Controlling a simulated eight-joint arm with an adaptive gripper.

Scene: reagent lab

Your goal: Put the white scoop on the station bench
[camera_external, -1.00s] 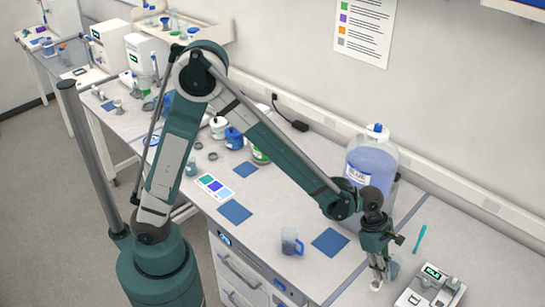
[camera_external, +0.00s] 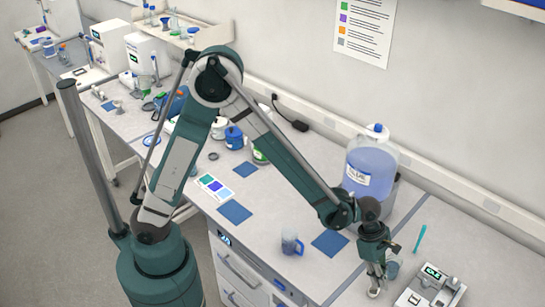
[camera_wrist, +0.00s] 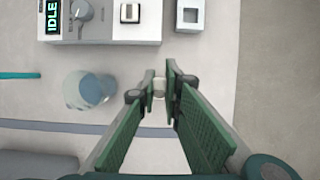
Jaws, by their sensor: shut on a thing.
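My gripper (camera_external: 375,290) is over the right-hand bench section (camera_external: 480,262), left of the grey device, with its fingers pointing down. In the wrist view my gripper (camera_wrist: 160,86) has its fingers closed on a small white piece (camera_wrist: 159,84), which appears to be part of the white scoop. The rest of the scoop is hidden or too small to make out. In the external view a pale shape shows at the fingertips, close to the bench top. I cannot tell whether it touches the bench.
A grey device (camera_external: 430,292) with a lit display stands right of my gripper. A translucent cup (camera_wrist: 90,90) is close beside the fingers. A teal stick (camera_external: 420,238) lies behind. A large blue-filled bottle (camera_external: 371,165), a blue-handled mug (camera_external: 290,243) and a blue mat (camera_external: 330,243) are left.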

